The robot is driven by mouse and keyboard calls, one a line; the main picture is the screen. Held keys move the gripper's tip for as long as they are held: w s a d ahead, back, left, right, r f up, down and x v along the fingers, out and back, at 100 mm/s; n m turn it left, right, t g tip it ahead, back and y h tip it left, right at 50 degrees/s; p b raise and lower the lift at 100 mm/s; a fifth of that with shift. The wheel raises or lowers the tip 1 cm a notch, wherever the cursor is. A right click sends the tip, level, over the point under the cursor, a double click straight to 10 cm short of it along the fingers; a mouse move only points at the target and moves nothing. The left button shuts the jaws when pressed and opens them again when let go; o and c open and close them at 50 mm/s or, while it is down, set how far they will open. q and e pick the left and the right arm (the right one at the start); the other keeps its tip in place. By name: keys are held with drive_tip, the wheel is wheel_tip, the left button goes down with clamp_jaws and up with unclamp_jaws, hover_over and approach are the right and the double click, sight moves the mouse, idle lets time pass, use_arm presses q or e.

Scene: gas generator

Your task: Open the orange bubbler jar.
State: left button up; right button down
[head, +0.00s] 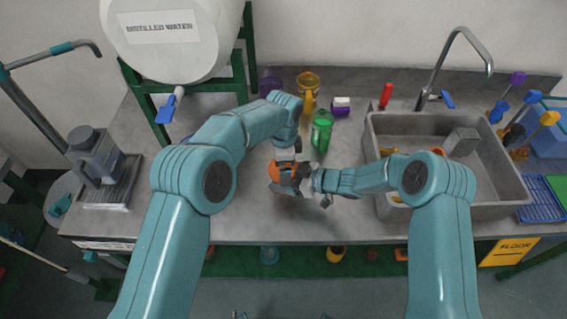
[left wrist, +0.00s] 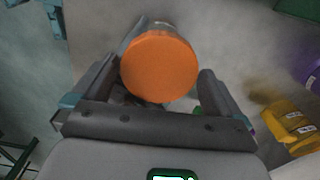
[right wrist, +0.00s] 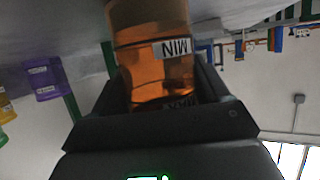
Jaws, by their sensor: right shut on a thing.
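The orange bubbler jar (head: 277,173) is above the counter near its front middle, with its round orange lid (left wrist: 159,66) facing the left wrist camera. My right gripper (head: 297,179) is shut on the jar's body from the right. In the right wrist view the translucent orange jar (right wrist: 152,45), with MIN and MAX labels, sits between the fingers. My left gripper (head: 297,146) is over the jar. In the left wrist view its fingers are apart on either side of the lid, with gaps visible. The jar's underside is hidden.
A green jar (head: 321,130), a yellow jar (head: 308,88) and a purple container (head: 341,106) stand behind on the counter (head: 245,215). A sink (head: 380,190) is at the right, and a distilled water tank (head: 170,50) at the back left. The left front counter is clear.

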use_arm(q)
drive_tip(key=shift+r, duration=0.1)
wheel_tip(320, 180, up, 4)
drive_tip(key=shift+r, duration=0.25)
wheel_tip(320, 180, up, 2)
drive_tip(key=m, duration=0.3)
drive_tip(key=shift+m, duration=0.4)
drive_tip(key=shift+r+m, duration=0.35)
drive_tip(key=shift+m, duration=0.55)
wheel_tip(320, 180, down, 8)
drive_tip(key=shift+r, duration=0.15)
drive_tip(key=c, duration=0.9)
drive_tip(key=shift+n, duration=1.7)
